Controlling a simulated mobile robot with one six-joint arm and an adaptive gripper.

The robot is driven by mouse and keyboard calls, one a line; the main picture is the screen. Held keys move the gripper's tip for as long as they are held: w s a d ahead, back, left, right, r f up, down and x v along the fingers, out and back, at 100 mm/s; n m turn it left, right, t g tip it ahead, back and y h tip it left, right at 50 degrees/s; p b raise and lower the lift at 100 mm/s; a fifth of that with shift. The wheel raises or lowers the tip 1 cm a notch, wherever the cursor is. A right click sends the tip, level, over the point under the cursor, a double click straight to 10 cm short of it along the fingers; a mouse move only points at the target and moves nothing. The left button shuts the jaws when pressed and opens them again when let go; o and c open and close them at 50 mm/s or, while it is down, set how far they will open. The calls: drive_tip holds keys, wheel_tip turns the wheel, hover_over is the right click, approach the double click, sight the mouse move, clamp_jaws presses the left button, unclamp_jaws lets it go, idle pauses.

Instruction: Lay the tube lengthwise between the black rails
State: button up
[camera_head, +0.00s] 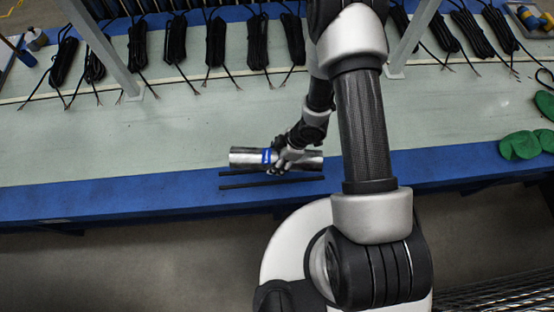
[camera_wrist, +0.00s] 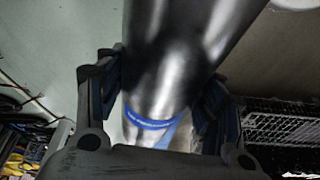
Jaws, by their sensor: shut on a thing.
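A shiny silver tube with a blue band (camera_head: 247,157) lies across the picture in the head view, roughly parallel to the black rails. My gripper (camera_head: 287,158) is shut on the tube near its middle, just right of the blue band. In the wrist view the tube (camera_wrist: 185,55) fills the space between the two fingers (camera_wrist: 162,105). The two black rails (camera_head: 262,183) lie on the blue front strip of the table, just below the tube in the picture. The tube appears slightly above and behind them; its exact height is unclear.
Several black cable bundles (camera_head: 175,40) lie along the back of the pale table (camera_head: 180,125). Green round pieces (camera_head: 520,146) lie at the right. Grey posts (camera_head: 104,45) rise near the cables. The table left of the tube is clear; its blue front edge (camera_head: 110,195) is close.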

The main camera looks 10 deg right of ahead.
drive_tip(key=shift+s+f+n+g, duration=0.35)
drive_tip(key=shift+f+n, duration=0.2)
drive_tip(key=shift+n, duration=0.35)
wheel_tip(320, 180, down, 8)
drive_tip(key=b, duration=0.8)
drive_tip(key=shift+f, duration=0.2)
drive_tip(key=o, duration=1.7)
drive_tip(key=v, duration=1.2)
